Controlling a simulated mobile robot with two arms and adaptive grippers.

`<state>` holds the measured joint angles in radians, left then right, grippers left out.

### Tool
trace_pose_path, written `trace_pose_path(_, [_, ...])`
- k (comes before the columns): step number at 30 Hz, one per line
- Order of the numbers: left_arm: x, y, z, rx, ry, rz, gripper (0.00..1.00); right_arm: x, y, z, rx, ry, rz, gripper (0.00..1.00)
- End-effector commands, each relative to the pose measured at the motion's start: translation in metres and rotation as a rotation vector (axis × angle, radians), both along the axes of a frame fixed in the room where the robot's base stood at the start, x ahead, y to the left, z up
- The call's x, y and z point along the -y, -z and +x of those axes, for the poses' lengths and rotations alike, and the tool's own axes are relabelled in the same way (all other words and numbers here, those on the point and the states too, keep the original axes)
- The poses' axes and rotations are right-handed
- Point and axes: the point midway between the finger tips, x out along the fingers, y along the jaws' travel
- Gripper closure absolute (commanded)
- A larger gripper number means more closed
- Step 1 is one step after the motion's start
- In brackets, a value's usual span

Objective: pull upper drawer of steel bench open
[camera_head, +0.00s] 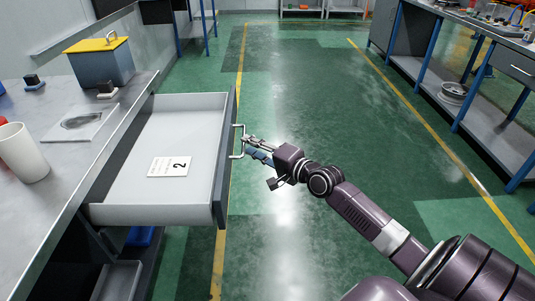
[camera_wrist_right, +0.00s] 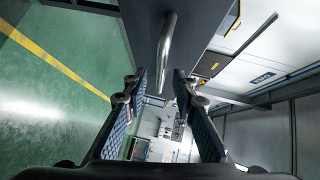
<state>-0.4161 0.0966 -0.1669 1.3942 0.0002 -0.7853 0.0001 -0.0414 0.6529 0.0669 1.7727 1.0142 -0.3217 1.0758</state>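The upper drawer (camera_head: 165,120) of the steel bench (camera_head: 60,195) on the left stands pulled well out. It is white inside with a dark front panel (camera_head: 222,165), and a card marked "2" (camera_head: 169,167) lies on its floor. A metal bar handle (camera_head: 238,142) is on its front. My right gripper (camera_head: 252,143) is at this handle. In the right wrist view the handle (camera_wrist_right: 166,48) lies between the two blue-padded fingertips (camera_wrist_right: 161,80), with gaps to both fingers, so the gripper looks open. My left gripper is not in view.
A grey box with a yellow lid (camera_head: 98,62), a white cup (camera_head: 22,153) and a flat plate (camera_head: 82,122) are on the bench top. Open green floor (camera_head: 300,100) lies right of the drawer. Another bench (camera_head: 480,125) with a metal wheel part (camera_head: 454,92) on its shelf stands at right.

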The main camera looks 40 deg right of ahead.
Motion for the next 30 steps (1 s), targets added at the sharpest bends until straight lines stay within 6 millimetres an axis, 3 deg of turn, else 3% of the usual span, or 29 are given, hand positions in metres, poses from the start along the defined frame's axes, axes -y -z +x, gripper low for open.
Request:
trace_pose_path(6, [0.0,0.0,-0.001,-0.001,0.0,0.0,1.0,0.007,-0.004,-0.04,-0.003,-0.001,-0.002,0.75])
trace_pose_path(12, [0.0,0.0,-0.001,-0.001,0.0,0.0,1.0,0.012,-0.008,-0.066,-0.004,-0.001,-0.002,0.75])
trace_pose_path(18, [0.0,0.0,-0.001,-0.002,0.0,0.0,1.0,0.014,-0.011,-0.078,-0.002,-0.001,-0.002,0.75])
trace_pose_path(30, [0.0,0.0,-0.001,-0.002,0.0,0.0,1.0,0.015,-0.012,-0.08,-0.001,-0.001,-0.001,0.75])
